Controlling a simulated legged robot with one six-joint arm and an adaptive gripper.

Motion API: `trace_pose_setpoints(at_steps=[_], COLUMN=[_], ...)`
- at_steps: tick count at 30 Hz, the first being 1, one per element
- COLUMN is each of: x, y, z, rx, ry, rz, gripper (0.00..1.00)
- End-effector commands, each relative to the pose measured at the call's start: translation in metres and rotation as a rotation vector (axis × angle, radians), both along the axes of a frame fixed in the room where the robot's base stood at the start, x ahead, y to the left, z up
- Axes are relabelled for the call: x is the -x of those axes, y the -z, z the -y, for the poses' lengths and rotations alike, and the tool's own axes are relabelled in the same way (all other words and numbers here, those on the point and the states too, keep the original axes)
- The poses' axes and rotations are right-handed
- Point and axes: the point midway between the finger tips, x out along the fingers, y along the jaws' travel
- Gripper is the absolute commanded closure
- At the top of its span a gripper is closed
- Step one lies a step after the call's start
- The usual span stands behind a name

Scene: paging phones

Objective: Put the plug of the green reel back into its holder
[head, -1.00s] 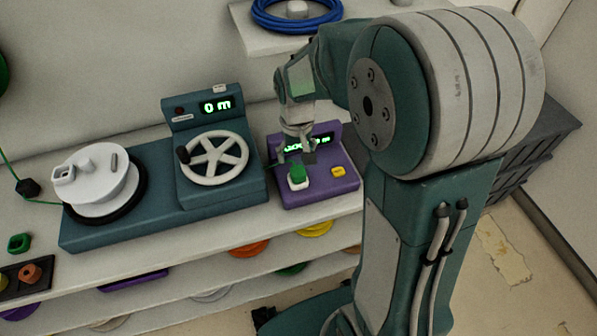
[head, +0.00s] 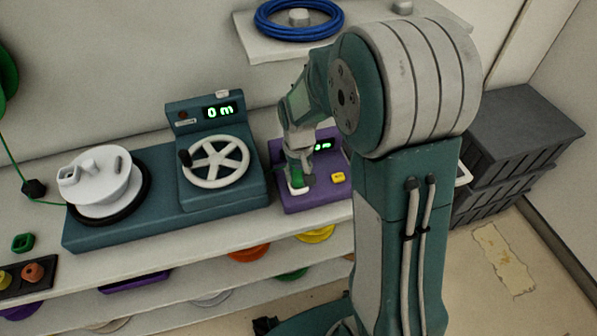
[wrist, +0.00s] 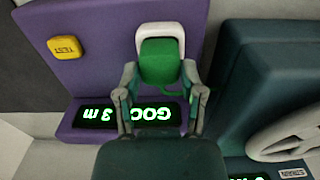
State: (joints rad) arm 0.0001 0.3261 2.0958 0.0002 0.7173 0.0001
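A green plug (head: 296,178) stands in a white socket on the purple tester box (head: 330,190). In the wrist view the green plug (wrist: 161,62) shows at top middle, with a thin green cord at its lower edge. My gripper (wrist: 161,75) is over it, one finger on each side. The fingers are apart and look close to the plug's sides; I cannot see a firm grip. In the head view my gripper (head: 298,168) partly hides the plug. A green square piece with a hollow middle (head: 22,243) sits on the bench at far left.
The teal winder has a white drum (head: 103,180), a handwheel (head: 216,162) and a "0 m" display. A yellow TEST button (wrist: 64,48) is beside the plug. A black tray (head: 42,285) holds yellow and orange pieces. A blue coil (head: 300,18) lies on the upper shelf.

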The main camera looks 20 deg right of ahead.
Motion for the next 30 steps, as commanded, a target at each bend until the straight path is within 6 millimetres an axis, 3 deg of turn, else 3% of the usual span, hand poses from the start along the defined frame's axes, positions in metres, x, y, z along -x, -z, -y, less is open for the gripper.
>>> trace_pose_setpoints(at_steps=[7, 8, 10, 30], x=[0.001, 0.001, 0.001, 0.000], y=[0.002, 0.001, 0.000, -0.047], z=[0.000, 0.000, 0.000, 0.000], rx=[0.000, 0.000, 0.000, 0.000], ry=[0.000, 0.000, 0.000, 0.000], rz=[-0.004, -0.005, -0.004, 0.000], gripper=[0.84, 0.90, 0.90, 0.90])
